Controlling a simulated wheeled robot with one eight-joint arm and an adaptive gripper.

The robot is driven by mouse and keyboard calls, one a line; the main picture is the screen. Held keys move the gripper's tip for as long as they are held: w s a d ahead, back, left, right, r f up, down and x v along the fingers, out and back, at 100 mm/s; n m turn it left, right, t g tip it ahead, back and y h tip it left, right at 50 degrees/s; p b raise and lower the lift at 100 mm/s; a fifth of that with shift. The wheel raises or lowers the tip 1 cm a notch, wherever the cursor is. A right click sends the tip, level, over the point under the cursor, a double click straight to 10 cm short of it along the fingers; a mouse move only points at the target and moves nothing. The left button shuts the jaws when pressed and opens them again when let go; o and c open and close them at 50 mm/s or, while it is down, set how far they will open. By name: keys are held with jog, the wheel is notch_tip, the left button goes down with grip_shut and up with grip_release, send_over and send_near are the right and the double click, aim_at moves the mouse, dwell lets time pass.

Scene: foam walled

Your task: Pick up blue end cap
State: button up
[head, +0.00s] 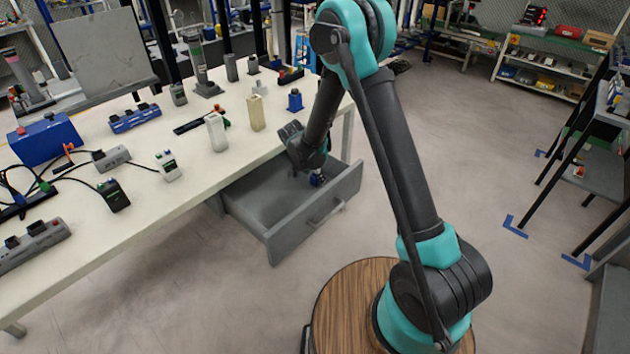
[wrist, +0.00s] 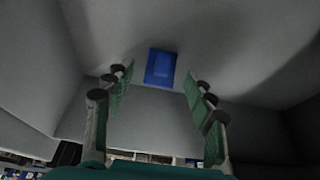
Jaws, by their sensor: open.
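The blue end cap (wrist: 160,67) lies on the grey floor of the open drawer (head: 268,208). In the wrist view it is a small blue block with a raised middle, beyond the fingertips and roughly between them. My gripper (wrist: 158,85) is open, with its green-padded fingers on either side and nothing between them. In the head view my gripper (head: 318,180) reaches down into the drawer near its right end. A small blue patch shows at the fingers there, but I cannot tell whether it is the cap or part of my gripper.
The drawer's front wall (head: 310,218) and side walls surround my gripper. The white table (head: 150,200) above the drawer holds power strips, boxes, cables and a blue bottle-like part (head: 295,101). The left part of the drawer looks empty.

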jog(key=shift+f, duration=0.15)
jog(key=c, duration=1)
jog(key=shift+c, duration=0.2)
